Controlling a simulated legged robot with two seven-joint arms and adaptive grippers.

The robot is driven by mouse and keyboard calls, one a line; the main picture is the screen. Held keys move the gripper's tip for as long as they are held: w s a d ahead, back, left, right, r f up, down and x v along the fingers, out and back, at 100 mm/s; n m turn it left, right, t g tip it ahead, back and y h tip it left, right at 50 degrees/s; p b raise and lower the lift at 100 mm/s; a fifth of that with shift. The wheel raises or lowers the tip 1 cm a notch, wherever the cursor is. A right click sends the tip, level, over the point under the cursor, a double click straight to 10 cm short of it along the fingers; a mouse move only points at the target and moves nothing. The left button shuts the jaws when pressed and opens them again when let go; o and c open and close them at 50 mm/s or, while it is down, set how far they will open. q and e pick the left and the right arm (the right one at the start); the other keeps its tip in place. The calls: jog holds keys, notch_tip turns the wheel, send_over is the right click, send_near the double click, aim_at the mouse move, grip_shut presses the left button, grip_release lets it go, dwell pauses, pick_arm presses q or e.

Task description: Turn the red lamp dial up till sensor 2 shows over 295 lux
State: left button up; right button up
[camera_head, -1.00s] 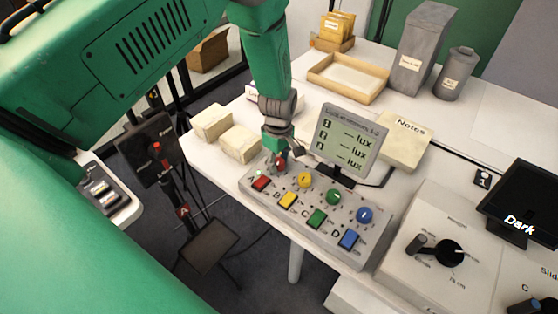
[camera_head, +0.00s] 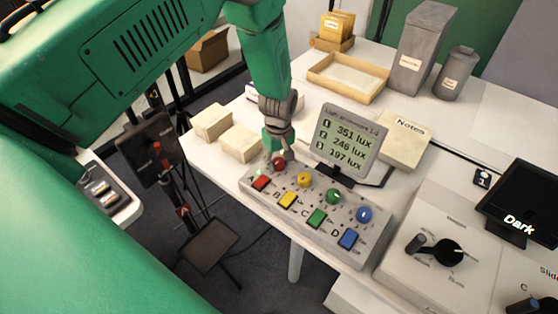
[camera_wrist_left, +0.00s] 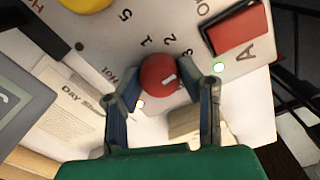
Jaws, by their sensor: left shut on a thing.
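The red dial (camera_head: 279,163) sits at the left end of the grey control box (camera_head: 262,200), with a red button (camera_head: 261,183) in front of it. My left gripper (camera_head: 278,152) comes down on the dial from above. In the left wrist view, its two fingers (camera_wrist_left: 165,86) stand on either side of the red dial (camera_wrist_left: 158,76) and are shut on it. The dial's white mark shows there, near the printed numbers. The screen (camera_head: 347,141) behind the box reads 351 lux on row 1, 246 on row 2 and 197 on row 3. My right gripper is out of view.
Yellow (camera_head: 304,180), green (camera_head: 333,196) and blue (camera_head: 364,214) dials stand in a row right of the red one. Pale blocks (camera_head: 240,143) lie left of the gripper. A black-knobbed box (camera_head: 470,281) stands at right.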

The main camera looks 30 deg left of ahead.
aim_at(279, 159)
pick_arm(q)
jog(key=shift+w, duration=0.15)
dwell(0.5)
jog(key=o, duration=0.9)
jog(key=shift+o, duration=1.2)
jog(key=shift+r, duration=0.15)
notch_tip(279, 159, up, 12)
jog(key=shift+f, duration=0.25)
